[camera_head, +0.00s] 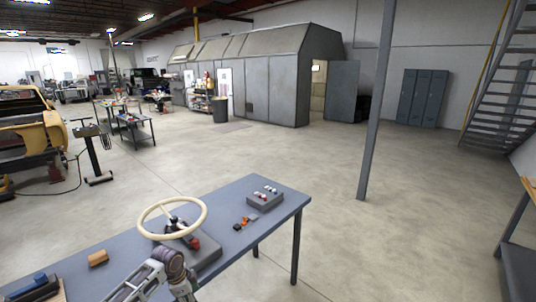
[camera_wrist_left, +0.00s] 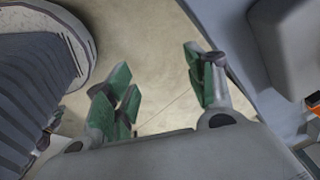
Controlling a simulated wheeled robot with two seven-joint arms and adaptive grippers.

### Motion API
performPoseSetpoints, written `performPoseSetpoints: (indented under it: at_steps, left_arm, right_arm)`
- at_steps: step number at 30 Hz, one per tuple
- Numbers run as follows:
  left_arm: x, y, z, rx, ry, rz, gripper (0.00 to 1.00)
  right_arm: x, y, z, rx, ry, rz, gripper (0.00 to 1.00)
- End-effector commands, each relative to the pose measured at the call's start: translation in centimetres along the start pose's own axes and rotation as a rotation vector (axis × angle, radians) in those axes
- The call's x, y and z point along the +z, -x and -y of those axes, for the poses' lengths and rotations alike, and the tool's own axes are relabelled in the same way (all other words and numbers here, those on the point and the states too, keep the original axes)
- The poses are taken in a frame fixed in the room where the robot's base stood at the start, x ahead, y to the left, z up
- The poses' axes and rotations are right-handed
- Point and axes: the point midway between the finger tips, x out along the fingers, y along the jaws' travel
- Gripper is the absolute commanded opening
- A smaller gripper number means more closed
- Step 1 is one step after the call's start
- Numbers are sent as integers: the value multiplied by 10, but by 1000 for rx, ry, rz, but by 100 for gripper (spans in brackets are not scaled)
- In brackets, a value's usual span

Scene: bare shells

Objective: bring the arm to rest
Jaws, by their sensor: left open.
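My left arm (camera_head: 168,268) comes in at the bottom of the head view, in front of the blue-grey table (camera_head: 225,195), and bends near the steering wheel's base. Its gripper is outside the head view. In the left wrist view my left gripper (camera_wrist_left: 160,88) has its green-padded fingers spread wide. Nothing is between them, and pale floor shows beyond. My right arm and right gripper are in neither view.
On the table, a cream steering wheel (camera_head: 149,214) stands on a grey base close to my arm. A button box (camera_head: 265,199), small blocks (camera_head: 240,225) and a tan block (camera_head: 98,258) lie around it. Open floor (camera_head: 400,230) spreads right, with a post (camera_head: 377,110).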

Motion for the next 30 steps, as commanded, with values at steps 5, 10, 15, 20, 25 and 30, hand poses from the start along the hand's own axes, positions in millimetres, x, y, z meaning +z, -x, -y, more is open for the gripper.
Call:
performPoseSetpoints:
  at_steps: [5,10,15,20,25,30]
  left_arm:
    - [24,-70,-14,-25,168,-5,55]
    - [51,-129,-36,-50,308,0,55]
    - [80,-186,-68,-73,436,13,55]
    - [109,-235,-108,-89,543,30,55]
    - [138,-282,-159,-101,642,50,55]
    - [165,-320,-216,-108,725,71,55]
  right_arm:
    - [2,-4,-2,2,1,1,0]
    - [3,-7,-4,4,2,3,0]
    - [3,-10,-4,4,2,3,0]
    - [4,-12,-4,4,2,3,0]
    - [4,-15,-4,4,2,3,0]
    - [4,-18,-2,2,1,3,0]
